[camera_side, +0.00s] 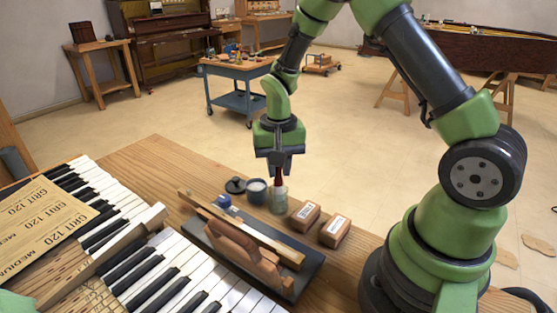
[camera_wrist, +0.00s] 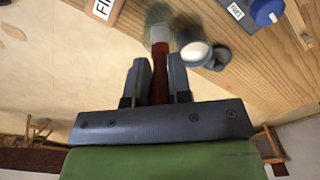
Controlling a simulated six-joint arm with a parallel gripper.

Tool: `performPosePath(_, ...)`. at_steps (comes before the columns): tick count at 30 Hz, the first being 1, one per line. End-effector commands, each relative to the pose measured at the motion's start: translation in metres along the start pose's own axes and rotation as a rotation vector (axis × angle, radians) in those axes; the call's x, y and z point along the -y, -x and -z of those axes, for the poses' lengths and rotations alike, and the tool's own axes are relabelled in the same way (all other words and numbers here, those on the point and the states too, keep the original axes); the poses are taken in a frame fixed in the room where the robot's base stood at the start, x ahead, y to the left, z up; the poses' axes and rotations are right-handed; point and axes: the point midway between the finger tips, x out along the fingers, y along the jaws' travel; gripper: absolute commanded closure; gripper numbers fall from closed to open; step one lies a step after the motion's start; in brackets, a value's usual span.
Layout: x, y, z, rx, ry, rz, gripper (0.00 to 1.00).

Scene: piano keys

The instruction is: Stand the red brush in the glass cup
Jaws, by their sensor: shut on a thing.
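My gripper (camera_side: 279,166) is shut on the red brush (camera_side: 278,178), which hangs upright below the jaws. In the wrist view the brush's dark red handle (camera_wrist: 160,82) lies between the two fingers of my gripper (camera_wrist: 157,72). The glass cup (camera_side: 279,204) stands on the wooden bench directly under the brush. It also shows in the wrist view, blurred, as a pale greenish shape (camera_wrist: 158,18) beyond the brush's far end. The brush's lower end meets the cup's mouth in the side view; how deep it reaches inside I cannot tell.
Two labelled blocks (camera_side: 305,215) (camera_side: 335,231) lie to the right. A wooden piece on a dark stand (camera_side: 240,245) and piano keys (camera_side: 160,275) are in front.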

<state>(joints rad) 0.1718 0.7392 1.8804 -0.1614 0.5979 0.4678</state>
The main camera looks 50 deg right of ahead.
Motion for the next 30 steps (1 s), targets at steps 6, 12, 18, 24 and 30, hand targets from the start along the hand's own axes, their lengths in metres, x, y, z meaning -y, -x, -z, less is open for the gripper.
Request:
performPosePath(6, 0.000, -0.001, 0.000, 0.000, 0.000, 0.000, 1.00)
performPosePath(12, 0.000, -0.001, 0.000, 0.000, 0.000, 0.000, 0.51)
performPosePath(18, 0.000, -0.001, 0.000, 0.001, 0.000, 0.000, 0.51)
performPosePath(24, 0.001, 0.012, 0.001, -0.002, -0.001, 0.002, 0.51)
performPosePath(30, 0.001, 0.051, 0.001, -0.007, -0.001, 0.005, 0.51)
